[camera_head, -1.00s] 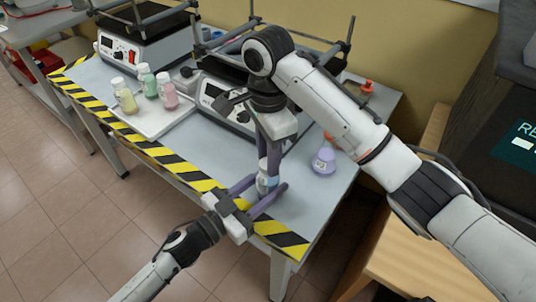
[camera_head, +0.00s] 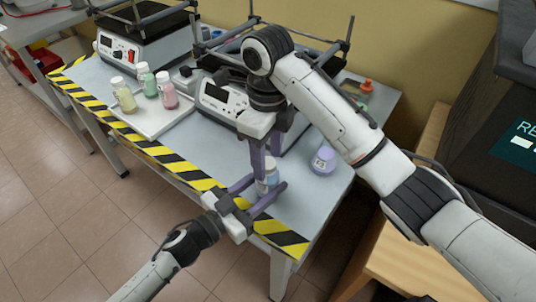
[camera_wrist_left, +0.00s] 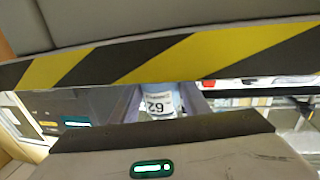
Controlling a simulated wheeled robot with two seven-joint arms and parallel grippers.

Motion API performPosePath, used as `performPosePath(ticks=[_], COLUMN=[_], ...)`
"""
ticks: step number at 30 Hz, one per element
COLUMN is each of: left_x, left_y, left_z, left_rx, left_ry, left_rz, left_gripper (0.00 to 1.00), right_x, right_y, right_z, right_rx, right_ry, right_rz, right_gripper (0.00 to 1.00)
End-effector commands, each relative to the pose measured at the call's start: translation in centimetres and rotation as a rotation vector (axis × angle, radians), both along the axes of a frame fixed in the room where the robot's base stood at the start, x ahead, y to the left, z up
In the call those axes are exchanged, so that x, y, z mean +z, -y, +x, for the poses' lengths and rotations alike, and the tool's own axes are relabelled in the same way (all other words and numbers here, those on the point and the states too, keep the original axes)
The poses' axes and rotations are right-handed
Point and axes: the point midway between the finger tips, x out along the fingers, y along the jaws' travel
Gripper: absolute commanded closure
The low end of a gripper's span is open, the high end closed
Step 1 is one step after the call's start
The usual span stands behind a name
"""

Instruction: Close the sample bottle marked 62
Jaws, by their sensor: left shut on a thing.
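The sample bottle marked 62 (camera_head: 268,186) is bluish and stands upright near the table's front edge. My left gripper (camera_head: 266,191) is shut on it, with one finger on either side. In the left wrist view its white label (camera_wrist_left: 158,104) reads 62 upside down, between the fingers. My right gripper (camera_head: 268,166) points down from above, its fingers right over the bottle's top. The bottle's mouth and any cap there are hidden by these fingers, and I cannot tell whether they grip anything.
A purple vessel (camera_head: 324,160) stands to the right. Several capped bottles, including a pink one (camera_head: 167,91), stand on a white tray (camera_head: 160,121) at the left. A hotplate (camera_head: 220,98) with a frame above is behind my right arm. Orange and green items lie far right.

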Motion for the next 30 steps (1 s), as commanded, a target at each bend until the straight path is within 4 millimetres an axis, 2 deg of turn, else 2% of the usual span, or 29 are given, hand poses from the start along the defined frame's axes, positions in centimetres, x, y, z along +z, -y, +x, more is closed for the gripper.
performPosePath(ticks=[5, 6, 8, 13, 17, 30], left_x=[-0.1, -0.1, -0.1, -0.1, -0.1, -0.1], left_y=[0.0, 0.0, 0.0, 0.0, 0.0, 0.0], left_z=[0.0, 0.0, 0.0, 0.0, 0.0, 0.0], left_rx=[0.001, 0.001, 0.0, 0.0, 0.0, 0.0], left_ry=[-0.001, -0.001, -0.001, -0.001, -0.001, -0.001], left_rz=[0.001, 0.001, 0.001, 0.001, 0.001, 0.0], left_gripper=[1.0, 1.0, 1.0, 1.0, 1.0, 1.0], right_x=[0.0, 0.0, 0.0, 0.6, 1.6, 3.7], right_y=[0.0, 0.0, 0.0, -0.2, -0.5, -1.1], right_z=[0.0, 0.0, 0.0, 0.2, 0.4, 0.6], right_rx=[0.001, 0.001, 0.009, 0.149, 0.404, 1.471], right_ry=[0.0, 0.0, 0.0, 0.005, 0.012, 0.03], right_rz=[0.0, 0.0, 0.0, 0.004, 0.008, -0.006], right_gripper=[0.52, 0.56, 0.56, 0.56, 0.56, 0.56])
